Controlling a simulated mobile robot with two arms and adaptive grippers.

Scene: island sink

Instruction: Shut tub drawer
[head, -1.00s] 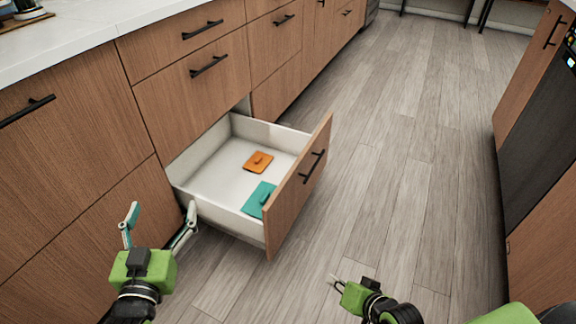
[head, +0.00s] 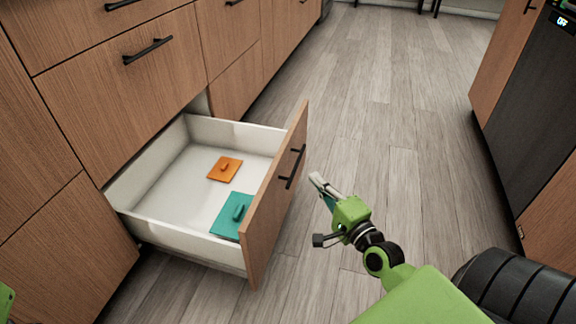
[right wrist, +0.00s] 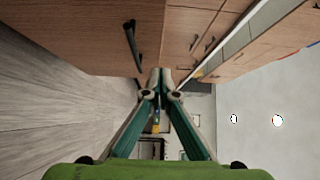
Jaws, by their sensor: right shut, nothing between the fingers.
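The tub drawer (head: 274,210) stands pulled out from the low left cabinets, its wooden front facing right with a black bar handle (head: 292,167). Its white tub holds an orange lid (head: 225,169) and a teal lid (head: 232,216). My right gripper (head: 318,182) is shut and empty, just right of the handle and apart from the front in the head view. In the right wrist view, the shut fingertips (right wrist: 160,78) show close to a wooden front with a black handle (right wrist: 132,45). Only a green sliver of my left arm shows at the lower left edge; its fingers are hidden.
Wooden cabinets (head: 120,90) with black handles line the left side. A dark appliance (head: 535,120) and wooden panels stand at the right. The grey plank floor (head: 400,120) between them is clear.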

